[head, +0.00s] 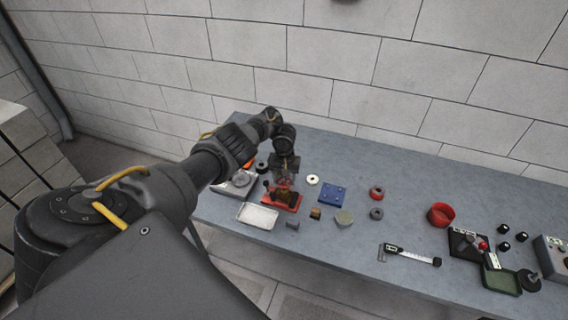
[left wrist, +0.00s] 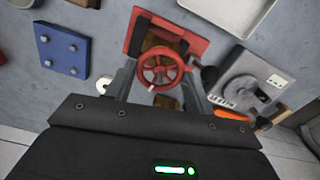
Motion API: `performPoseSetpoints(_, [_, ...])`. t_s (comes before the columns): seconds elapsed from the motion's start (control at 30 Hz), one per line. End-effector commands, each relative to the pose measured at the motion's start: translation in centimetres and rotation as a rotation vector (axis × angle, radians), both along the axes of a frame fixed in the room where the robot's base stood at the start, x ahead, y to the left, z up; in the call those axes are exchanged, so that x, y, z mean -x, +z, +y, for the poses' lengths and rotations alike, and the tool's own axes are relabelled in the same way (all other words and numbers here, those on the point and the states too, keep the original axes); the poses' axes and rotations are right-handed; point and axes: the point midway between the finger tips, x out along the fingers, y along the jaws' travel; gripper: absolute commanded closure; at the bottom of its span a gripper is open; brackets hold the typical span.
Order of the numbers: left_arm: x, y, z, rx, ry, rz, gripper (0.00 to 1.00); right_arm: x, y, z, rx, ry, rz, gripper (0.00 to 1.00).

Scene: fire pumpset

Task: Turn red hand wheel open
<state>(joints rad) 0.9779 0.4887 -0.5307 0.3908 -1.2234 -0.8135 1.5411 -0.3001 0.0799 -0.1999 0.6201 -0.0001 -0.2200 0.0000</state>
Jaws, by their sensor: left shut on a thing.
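The red hand wheel (left wrist: 160,68) is a spoked ring on a valve with a red base plate (left wrist: 190,42), seen in the left wrist view. My left gripper (left wrist: 157,80) has its two grey fingers on either side of the wheel, shut on its rim. In the head view my left gripper (head: 285,178) points down over the red base (head: 287,203) on the bench. The gripper hides most of the wheel there. My right gripper does not show.
The grey bench (head: 340,245) runs along a block wall. Near the valve are a white tray (head: 259,216), a blue plate with pegs (head: 333,193) and a grey device (left wrist: 246,84). A caliper (head: 412,255), a red bowl (head: 440,214) and a green tray (head: 501,281) lie farther right.

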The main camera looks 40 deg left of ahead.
Motion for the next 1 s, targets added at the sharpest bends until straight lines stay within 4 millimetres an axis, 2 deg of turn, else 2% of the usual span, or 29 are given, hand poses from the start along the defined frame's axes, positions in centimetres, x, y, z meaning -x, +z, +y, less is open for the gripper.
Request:
performPoseSetpoints(0.37, [0.0, 0.0, 0.1, -0.001, 0.004, 0.0, 0.7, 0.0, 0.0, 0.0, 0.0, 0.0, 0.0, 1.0])
performPoseSetpoints(0.4, [0.0, 0.0, 0.1, -0.001, 0.004, 0.0, 0.43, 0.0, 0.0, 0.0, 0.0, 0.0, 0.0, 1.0])
performPoseSetpoints(0.53, [0.0, 0.0, 0.0, 0.0, 0.003, -0.001, 0.26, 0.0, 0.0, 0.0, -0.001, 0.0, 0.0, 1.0])
performPoseSetpoints(0.83, [-0.1, 0.1, -0.1, 0.0, 0.001, -0.001, 0.25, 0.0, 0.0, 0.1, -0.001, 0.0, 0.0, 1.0])
performPoseSetpoints(1.0, [-1.2, 1.9, -1.5, 0.002, -0.022, -0.005, 0.25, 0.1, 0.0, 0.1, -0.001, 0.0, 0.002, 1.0])
